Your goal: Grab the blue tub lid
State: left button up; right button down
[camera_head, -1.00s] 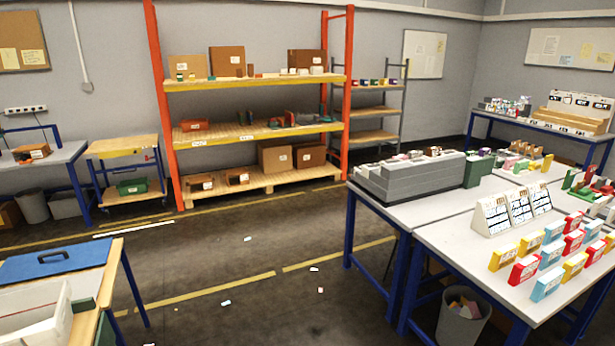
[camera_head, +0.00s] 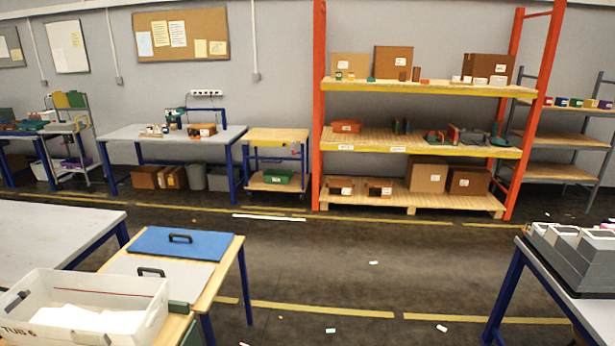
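The blue tub lid (camera_head: 174,245) is a flat blue panel with a dark handle (camera_head: 180,238) on top. It lies on the far part of a wooden-topped table at the lower left of the head view. A pale grey lid (camera_head: 165,273) with a dark handle lies just in front of it. A white tub (camera_head: 140,310) marked "TUB 6" stands nearer, with white contents inside. Neither of my grippers shows in the view.
A grey table (camera_head: 60,228) stands left of the lid's table. Open dark floor (camera_head: 340,265) with yellow lines and small litter lies to the right. An orange-post shelf (camera_head: 420,90) and a workbench (camera_head: 170,135) stand at the back. Another table with grey trays (camera_head: 580,255) is at right.

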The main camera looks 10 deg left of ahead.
aim_at(177, 242)
jog(key=i+u, duration=0.15)
jog(key=i, duration=2.05)
jog(key=i+u, duration=0.3)
jog(key=i, duration=0.15)
jog(key=i+l+u, duration=0.1)
jog(key=i+u, duration=0.15)
jog(key=i, duration=0.15)
jog(key=i+l+u, duration=0.3)
jog(key=i+j+u, duration=0.1)
jog(key=i+u, duration=0.6)
jog(key=u, duration=0.15)
jog(key=i+l+u, duration=0.1)
jog(key=i+u, duration=0.35)
jog(key=k, duration=0.1)
